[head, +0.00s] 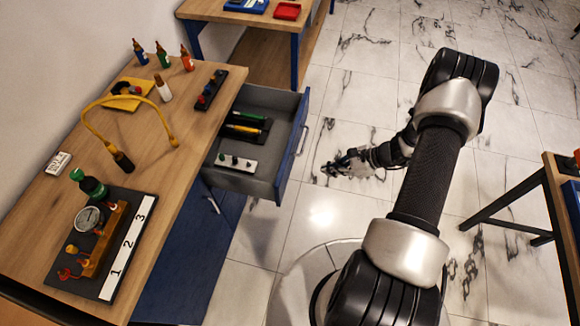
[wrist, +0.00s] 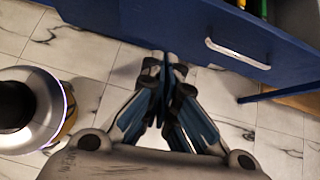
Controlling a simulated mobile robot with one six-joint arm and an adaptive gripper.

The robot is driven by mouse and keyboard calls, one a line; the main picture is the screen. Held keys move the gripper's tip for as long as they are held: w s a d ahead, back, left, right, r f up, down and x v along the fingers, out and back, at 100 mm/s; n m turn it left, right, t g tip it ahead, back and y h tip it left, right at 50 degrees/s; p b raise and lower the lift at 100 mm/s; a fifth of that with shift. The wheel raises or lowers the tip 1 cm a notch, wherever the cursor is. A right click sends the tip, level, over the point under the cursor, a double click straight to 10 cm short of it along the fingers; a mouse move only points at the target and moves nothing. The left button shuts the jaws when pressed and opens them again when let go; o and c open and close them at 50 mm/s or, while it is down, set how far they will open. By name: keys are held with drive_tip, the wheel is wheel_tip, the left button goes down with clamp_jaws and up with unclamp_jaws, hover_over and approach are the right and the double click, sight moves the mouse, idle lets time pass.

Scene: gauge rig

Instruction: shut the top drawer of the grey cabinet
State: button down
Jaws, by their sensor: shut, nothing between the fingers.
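The top drawer (head: 271,178) of the cabinet stands pulled out under the wooden bench top in the head view. Its inside is grey and its front (head: 292,150) is blue with a pale bar handle. It holds dark trays with yellow and green tools and a white strip with knobs. In the wrist view the blue drawer front (wrist: 170,25) crosses the top, with its handle (wrist: 238,54) right of my gripper. My gripper (head: 330,169) is right of the drawer front, apart from its handle in the head view. Its fingers (wrist: 165,62) are closed together and empty.
The wooden bench top (head: 60,215) carries a gauge board (head: 100,243), a yellow hose (head: 130,100) and several bottles. A blue lower cabinet front (head: 185,265) is beneath. Another table (head: 555,190) stands at the right. Marble floor (head: 375,60) lies open between them.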

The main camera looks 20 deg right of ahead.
wheel_tip(320, 180, down, 3)
drive_tip(key=m, duration=0.1)
drive_tip(key=b, duration=0.2)
approach(287, 179)
wheel_tip(287, 179, down, 3)
drive_tip(key=s, duration=0.1)
drive_tip(key=a, duration=0.1)
drive_tip(key=w+a, duration=0.2)
drive_tip(key=shift+w+a+r, duration=0.1)
drive_tip(key=shift+w+r, duration=0.05)
drive_tip(key=shift+r, duration=0.1)
